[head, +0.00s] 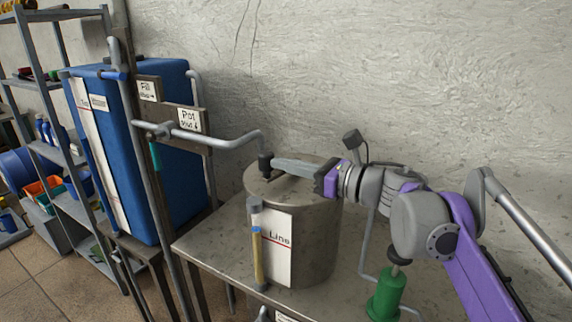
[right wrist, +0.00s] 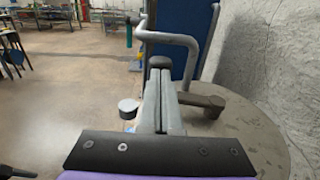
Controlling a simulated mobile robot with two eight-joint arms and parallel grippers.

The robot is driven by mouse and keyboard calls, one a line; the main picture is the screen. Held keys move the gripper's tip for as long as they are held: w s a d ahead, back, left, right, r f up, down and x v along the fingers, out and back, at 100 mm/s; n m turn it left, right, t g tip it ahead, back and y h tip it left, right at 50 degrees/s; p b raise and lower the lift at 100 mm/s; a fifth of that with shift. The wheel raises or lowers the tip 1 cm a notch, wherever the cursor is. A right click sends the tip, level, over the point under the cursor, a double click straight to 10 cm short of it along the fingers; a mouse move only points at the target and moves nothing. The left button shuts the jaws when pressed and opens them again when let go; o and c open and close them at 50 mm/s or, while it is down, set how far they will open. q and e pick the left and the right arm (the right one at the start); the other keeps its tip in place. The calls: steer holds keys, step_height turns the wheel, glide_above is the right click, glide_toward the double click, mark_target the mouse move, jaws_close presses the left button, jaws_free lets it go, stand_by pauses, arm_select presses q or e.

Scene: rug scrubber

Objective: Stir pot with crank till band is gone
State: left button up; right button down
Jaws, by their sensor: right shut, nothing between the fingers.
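The grey metal pot (head: 325,225) stands on the table with a white panel marked "Line" on its front. A sight tube (head: 258,255) on its side shows a long yellow column with blue near the top; I cannot make out a separate band. A dark knob (head: 265,163) stands over the lid and also shows in the right wrist view (right wrist: 160,62). A grey crank arm (right wrist: 205,101) lies across the lid there, partly hidden by the fingers. My right gripper (head: 277,164) is shut and empty, its tips close beside the knob; contact is unclear. My left gripper is out of view.
A bent grey pipe (head: 225,145) from the post ends above the knob. A blue tank (head: 180,110) and shelves (head: 40,80) stand left. A green cylinder (head: 387,295) stands at the right. The concrete wall (head: 400,80) is close behind.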

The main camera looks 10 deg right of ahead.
mark_target(270, 157)
steer(key=shift+w+a+r+m+t+h+p, duration=0.1)
steer(key=shift+a+r+m+t+h+p, duration=0.1)
steer(key=shift+a+m+t+h+p, duration=0.35)
steer(key=shift+w+a+r+t+p, duration=0.1)
steer(key=shift+w+a+t+p, duration=0.25)
steer(key=shift+a+p, duration=0.55)
steer(key=shift+w+f+p, duration=0.25)
steer(key=shift+w+p, duration=0.2)
steer(key=shift+w, duration=0.05)
steer(key=shift+s, duration=0.15)
